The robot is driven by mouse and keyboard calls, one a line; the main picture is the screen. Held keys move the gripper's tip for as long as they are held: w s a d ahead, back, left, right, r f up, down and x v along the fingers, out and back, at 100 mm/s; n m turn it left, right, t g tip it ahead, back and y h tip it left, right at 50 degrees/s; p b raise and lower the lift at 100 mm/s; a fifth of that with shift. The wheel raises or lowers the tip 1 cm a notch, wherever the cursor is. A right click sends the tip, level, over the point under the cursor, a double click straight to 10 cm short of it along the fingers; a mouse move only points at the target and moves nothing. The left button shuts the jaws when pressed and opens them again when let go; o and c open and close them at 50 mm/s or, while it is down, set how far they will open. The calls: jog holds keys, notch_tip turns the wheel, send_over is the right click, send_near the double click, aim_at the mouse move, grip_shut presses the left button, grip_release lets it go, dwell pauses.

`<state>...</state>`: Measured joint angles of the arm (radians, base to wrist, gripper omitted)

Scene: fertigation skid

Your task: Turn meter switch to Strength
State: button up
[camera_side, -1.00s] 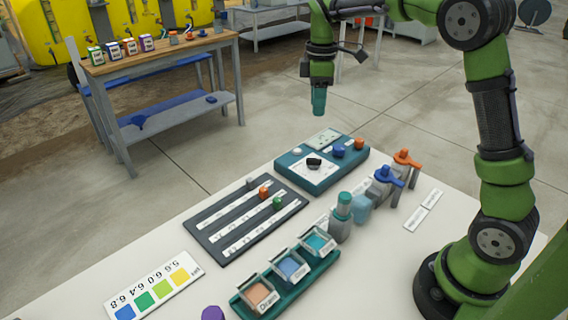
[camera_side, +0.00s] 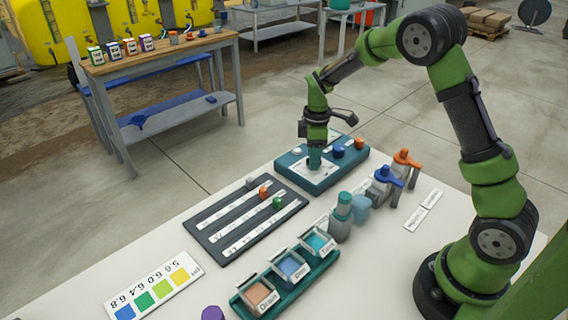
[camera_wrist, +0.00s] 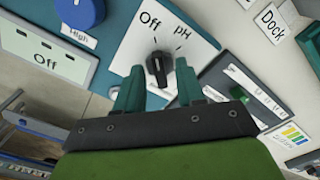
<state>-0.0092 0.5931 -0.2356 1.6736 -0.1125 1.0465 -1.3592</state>
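The meter is a teal box (camera_side: 338,181) at the back of the white table. Its black switch knob (camera_wrist: 158,68) sits on a white dial plate (camera_wrist: 190,42) with "Off" and "pH" labels in the wrist view. No "Strength" label can be read there. The meter's display (camera_wrist: 45,62) reads "Off". My gripper (camera_wrist: 159,72) points down over the dial, its teal fingers open with one on each side of the knob. A small gap seems to show on both sides. In the side view my gripper (camera_side: 315,162) hides the knob.
A blue knob (camera_side: 338,152) and an orange knob (camera_side: 359,144) stand on the meter close to my gripper. A dark slider board (camera_side: 215,240), a teal-capped bottle (camera_side: 343,207) and blue and orange valves (camera_side: 405,158) are nearby. The table's far edge lies just behind the meter.

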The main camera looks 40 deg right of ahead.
grip_shut()
jog(key=shift+m, duration=0.3)
jog(key=m, duration=0.4)
jog(key=shift+m, duration=0.3)
jog(key=m, duration=0.5)
jog(key=shift+r, duration=0.1)
jog(key=m, duration=0.6)
jog(key=shift+m, duration=0.4)
jog(key=m, duration=0.7)
